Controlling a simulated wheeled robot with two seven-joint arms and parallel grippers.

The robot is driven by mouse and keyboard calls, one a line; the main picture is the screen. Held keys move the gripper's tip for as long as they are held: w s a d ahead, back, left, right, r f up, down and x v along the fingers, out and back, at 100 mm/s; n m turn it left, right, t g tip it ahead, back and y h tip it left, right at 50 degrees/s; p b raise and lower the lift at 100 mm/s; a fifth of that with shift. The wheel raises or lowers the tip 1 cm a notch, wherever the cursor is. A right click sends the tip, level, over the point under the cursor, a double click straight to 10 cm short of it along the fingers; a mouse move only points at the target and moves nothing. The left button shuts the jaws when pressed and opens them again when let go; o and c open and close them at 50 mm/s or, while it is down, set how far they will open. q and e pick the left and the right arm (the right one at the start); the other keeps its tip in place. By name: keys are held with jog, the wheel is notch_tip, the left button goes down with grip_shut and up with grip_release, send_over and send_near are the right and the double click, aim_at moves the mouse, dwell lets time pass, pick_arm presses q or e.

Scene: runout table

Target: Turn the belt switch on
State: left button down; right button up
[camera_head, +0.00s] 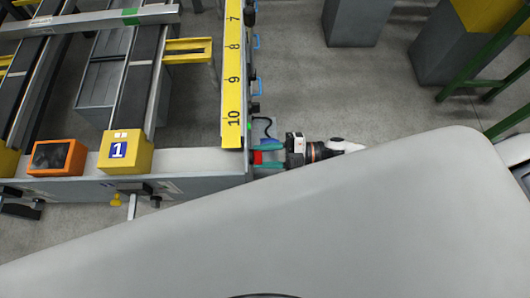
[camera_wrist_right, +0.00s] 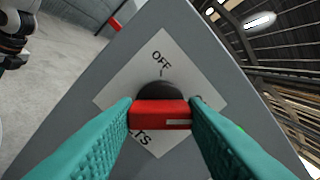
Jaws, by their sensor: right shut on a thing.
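The belt switch is a red handle (camera_wrist_right: 160,113) on a black round base (camera_wrist_right: 159,92), set on a white diamond-shaped plate (camera_wrist_right: 113,92) on a grey panel. "OFF" is printed at the plate's top corner; lettering ending in "TS" shows below, partly hidden by the handle and fingers. The handle lies crosswise in the wrist view, with a white mark toward its right end. My right gripper (camera_wrist_right: 160,118) has its teal fingers shut on the handle's two ends. In the head view the right gripper (camera_head: 269,157) reaches the red switch (camera_head: 257,158) at the table's end. My left gripper is not seen.
The runout table's yellow scale (camera_head: 232,80) runs up from this corner. Grey floor (camera_head: 320,95) is open right of the table; grey bins stand farther back.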

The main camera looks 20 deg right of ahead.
jog(key=shift+m, duration=0.3)
jog(key=o, duration=1)
jog(key=shift+d, duration=0.1)
jog(key=b+v, duration=0.2)
jog(key=v, duration=1)
